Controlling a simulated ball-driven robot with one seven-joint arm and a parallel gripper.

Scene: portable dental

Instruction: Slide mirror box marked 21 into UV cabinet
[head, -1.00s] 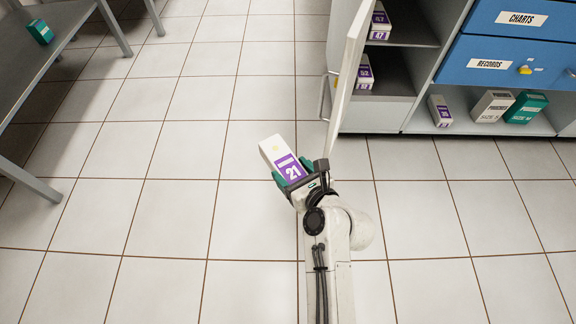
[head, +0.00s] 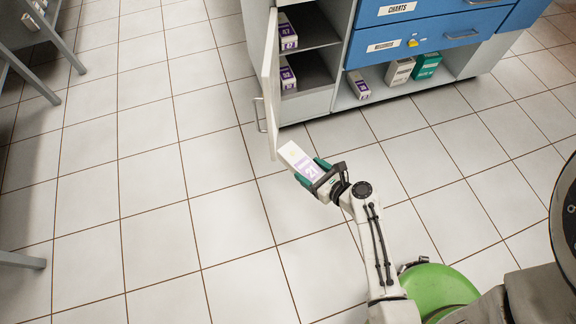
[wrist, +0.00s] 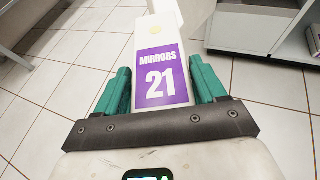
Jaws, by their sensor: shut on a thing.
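The mirror box (head: 300,161) is white with a purple label; in the wrist view the box (wrist: 161,72) reads MIRRORS 21. My gripper (head: 313,174) is shut on it, with green fingers on both sides, and holds it out in front of the open cabinet door (head: 270,85). In the wrist view my gripper (wrist: 160,90) has the box between its fingers, its far end pointing away. The cabinet (head: 307,102) behind the door has shelves with a purple-labelled box on the upper shelf (head: 287,33) and another on the lower shelf (head: 287,77). I cannot tell whether this is the UV cabinet.
Blue drawers (head: 420,42) stand right of the shelves. Below them, a small purple-labelled box (head: 358,85), a white box (head: 399,71) and a green box (head: 426,66) sit in an open bay. A grey bench (head: 35,75) is at the left. The tiled floor between is clear.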

